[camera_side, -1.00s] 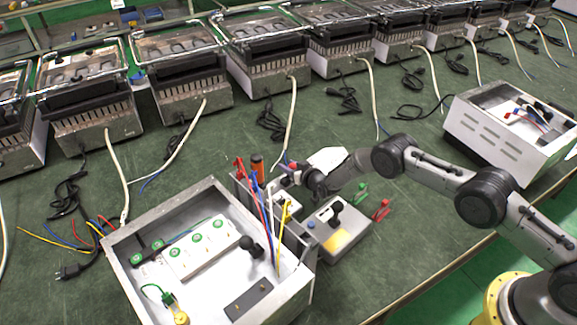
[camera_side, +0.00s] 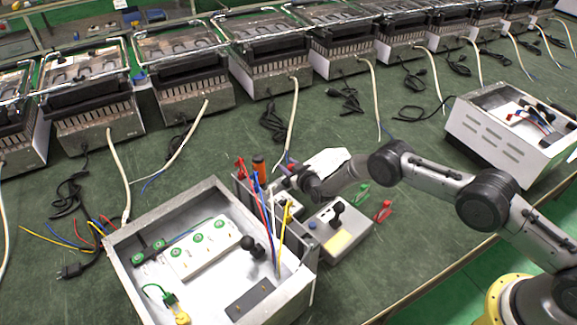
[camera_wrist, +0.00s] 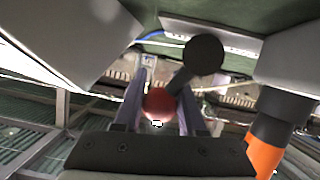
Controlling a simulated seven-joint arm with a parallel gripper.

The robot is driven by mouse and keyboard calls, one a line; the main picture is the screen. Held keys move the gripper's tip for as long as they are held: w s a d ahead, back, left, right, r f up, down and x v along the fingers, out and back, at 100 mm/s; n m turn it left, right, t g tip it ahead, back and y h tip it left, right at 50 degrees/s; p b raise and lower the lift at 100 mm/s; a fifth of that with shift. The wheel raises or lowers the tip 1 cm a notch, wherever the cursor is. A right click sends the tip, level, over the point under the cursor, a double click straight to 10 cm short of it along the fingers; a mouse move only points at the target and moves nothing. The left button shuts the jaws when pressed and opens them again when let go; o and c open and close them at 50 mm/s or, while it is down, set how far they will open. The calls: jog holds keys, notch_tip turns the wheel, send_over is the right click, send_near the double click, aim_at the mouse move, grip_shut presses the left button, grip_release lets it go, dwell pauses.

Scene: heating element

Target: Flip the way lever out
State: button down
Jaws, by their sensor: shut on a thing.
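My gripper (camera_wrist: 159,108) has its two fingers on either side of a red ball knob (camera_wrist: 158,103) in the wrist view, shut on it. A dark rod runs from this knob toward a larger black ball (camera_wrist: 205,54), which partly hides what lies behind. I take the red knob to be part of the way lever; its base is hidden. In the side view my gripper (camera_side: 284,182) is near the right wall of the open metal box (camera_side: 112,260); the fingers and knob are too small to tell apart there.
A grey control box with a black stick (camera_side: 338,212) stands right of the metal box. An orange-handled tool (camera_side: 259,164) and upright coloured leads (camera_side: 264,205) are close to my gripper. Red clips (camera_side: 382,211) and green clips (camera_side: 360,194) lie right. Heater units line the back.

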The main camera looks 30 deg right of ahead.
jog(key=c, duration=0.8)
grip_release()
jog(key=shift+o, duration=0.2)
jog(key=shift+r, duration=0.55)
notch_tip(320, 180, up, 2)
jog(key=shift+r, duration=0.25)
jog(key=s+d+r, duration=0.2)
jog(key=s+r, duration=0.7)
jog(key=s, duration=0.4)
jog(key=shift+s+r, duration=0.2)
jog(key=shift+s, duration=0.2)
jog(key=shift+o, duration=0.3)
jog(key=shift+d, duration=0.1)
